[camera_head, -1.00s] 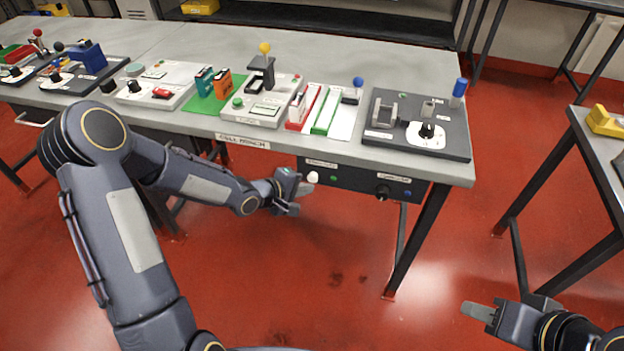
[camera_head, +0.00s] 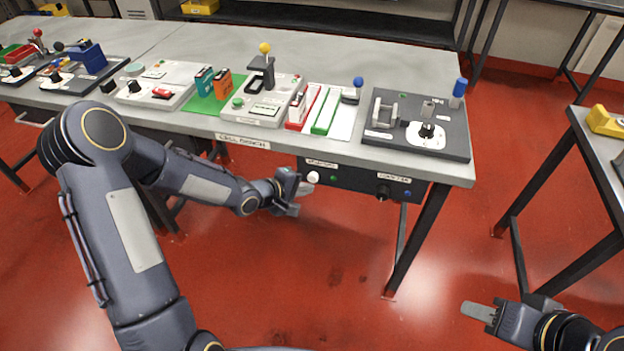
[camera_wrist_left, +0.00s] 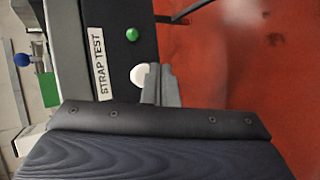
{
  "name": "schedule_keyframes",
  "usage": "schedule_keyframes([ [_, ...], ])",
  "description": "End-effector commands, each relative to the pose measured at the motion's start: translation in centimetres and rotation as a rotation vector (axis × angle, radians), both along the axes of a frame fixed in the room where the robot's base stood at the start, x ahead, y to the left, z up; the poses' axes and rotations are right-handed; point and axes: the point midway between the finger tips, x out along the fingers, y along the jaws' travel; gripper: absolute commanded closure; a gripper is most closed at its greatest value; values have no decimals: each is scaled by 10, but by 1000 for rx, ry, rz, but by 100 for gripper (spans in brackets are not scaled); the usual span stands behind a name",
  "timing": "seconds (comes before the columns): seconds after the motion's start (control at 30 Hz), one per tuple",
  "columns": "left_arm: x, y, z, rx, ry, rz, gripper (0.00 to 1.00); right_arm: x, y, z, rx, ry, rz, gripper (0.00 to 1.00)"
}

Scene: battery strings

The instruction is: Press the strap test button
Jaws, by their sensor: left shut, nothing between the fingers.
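The white round strap test button (camera_head: 313,177) is on the front of a dark box under the bench edge. In the left wrist view the button (camera_wrist_left: 140,75) shows beside the STRAP TEST label (camera_wrist_left: 99,66). My left gripper (camera_head: 303,190) is shut and empty, close to the button at its left and below in the head view. In the left wrist view its fingertips (camera_wrist_left: 159,72) overlap the button's right edge; I cannot tell if they touch. My right gripper (camera_head: 466,308) is low at the right, away from the bench; its jaw state is unclear.
A green lamp (camera_head: 333,178), a black knob (camera_head: 382,192) and a blue spot sit on the same box (camera_head: 360,185). The bench top (camera_head: 455,172) above carries several devices. A second table (camera_head: 598,140) stands at the right. The red floor between is clear.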

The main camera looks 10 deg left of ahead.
Motion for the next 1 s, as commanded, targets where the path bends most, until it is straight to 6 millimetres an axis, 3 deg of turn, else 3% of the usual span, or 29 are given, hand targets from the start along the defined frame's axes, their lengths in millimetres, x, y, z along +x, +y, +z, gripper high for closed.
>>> schedule_keyframes([
  [1.0,10,0,0,0,0,0,100,0,0,8,0,0,0,64],
])
